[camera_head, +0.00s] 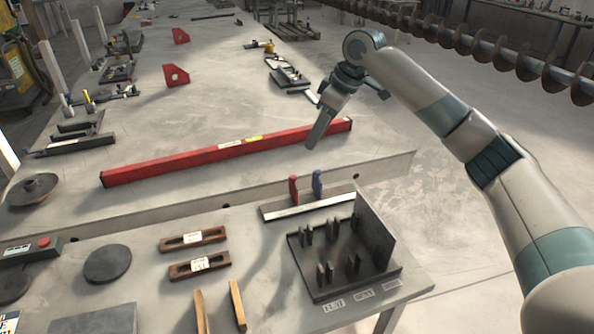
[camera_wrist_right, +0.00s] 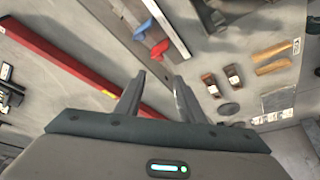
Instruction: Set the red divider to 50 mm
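The red divider (camera_head: 293,189) stands upright on a pale ruled bar (camera_head: 310,206) at the bench front, left of a blue divider (camera_head: 317,182). In the right wrist view the red divider (camera_wrist_right: 159,50) and blue divider (camera_wrist_right: 142,29) lie ahead of the fingers, beside the bar (camera_wrist_right: 167,27). The scale marks are too small to read. My right gripper (camera_head: 314,143) hangs above the bench, beyond the dividers and apart from them. Its fingers (camera_wrist_right: 158,78) are open with nothing between them. My left gripper is not in view.
A long red beam (camera_head: 200,157) lies behind the dividers, close to my right gripper. A dark tray (camera_head: 317,289) with upright blocks and a tall plate stands to the right front. Two brown wooden blocks (camera_head: 194,239) lie left of the ruled bar.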

